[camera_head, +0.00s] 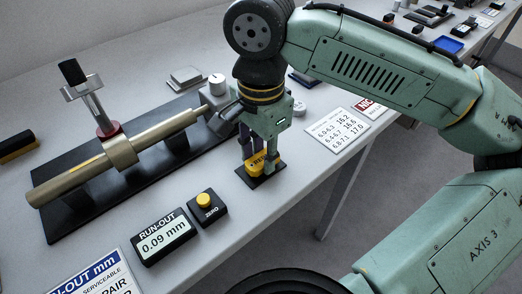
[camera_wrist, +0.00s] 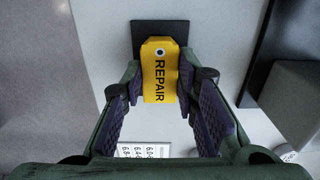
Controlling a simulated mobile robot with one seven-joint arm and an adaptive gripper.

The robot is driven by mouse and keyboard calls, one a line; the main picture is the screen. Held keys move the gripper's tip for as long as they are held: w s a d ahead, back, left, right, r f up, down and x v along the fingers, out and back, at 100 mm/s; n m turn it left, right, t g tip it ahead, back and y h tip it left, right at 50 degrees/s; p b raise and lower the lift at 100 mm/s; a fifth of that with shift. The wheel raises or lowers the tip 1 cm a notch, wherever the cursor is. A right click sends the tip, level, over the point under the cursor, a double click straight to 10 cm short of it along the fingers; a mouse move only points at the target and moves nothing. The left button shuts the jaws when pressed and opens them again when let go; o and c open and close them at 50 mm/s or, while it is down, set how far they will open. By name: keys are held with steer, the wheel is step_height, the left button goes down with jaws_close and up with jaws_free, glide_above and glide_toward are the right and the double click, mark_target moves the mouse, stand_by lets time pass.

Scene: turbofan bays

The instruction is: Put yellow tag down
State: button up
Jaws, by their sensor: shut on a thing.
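The yellow tag (camera_wrist: 159,82), marked REPAIR, is between the two fingers of my gripper (camera_wrist: 160,88) in the wrist view. In the head view the yellow tag (camera_head: 256,163) shows low between the fingertips of my gripper (camera_head: 258,156). The gripper points down and is shut on the tag. A small black pad (camera_head: 268,178) lies on the table under the tag, and its dark edge (camera_wrist: 146,27) shows beyond the tag in the wrist view. I cannot tell whether the tag touches the pad.
A brass shaft (camera_head: 120,152) with a gauge stand rests on a black base (camera_head: 75,213) to the left. A RUN-OUT display (camera_head: 163,238) reading 0.09 mm and a yellow ZERO button (camera_head: 204,200) stand in front. Printed cards (camera_head: 338,130) lie to the right, near the table edge.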

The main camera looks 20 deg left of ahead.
mark_target(261, 159)
steer(key=shift+f, duration=0.25)
steer(key=shift+f, duration=0.1)
steer(key=o, duration=1.1)
steer(key=shift+c, duration=0.2)
step_height(261, 159, up, 12)
steer(key=shift+b, duration=0.4)
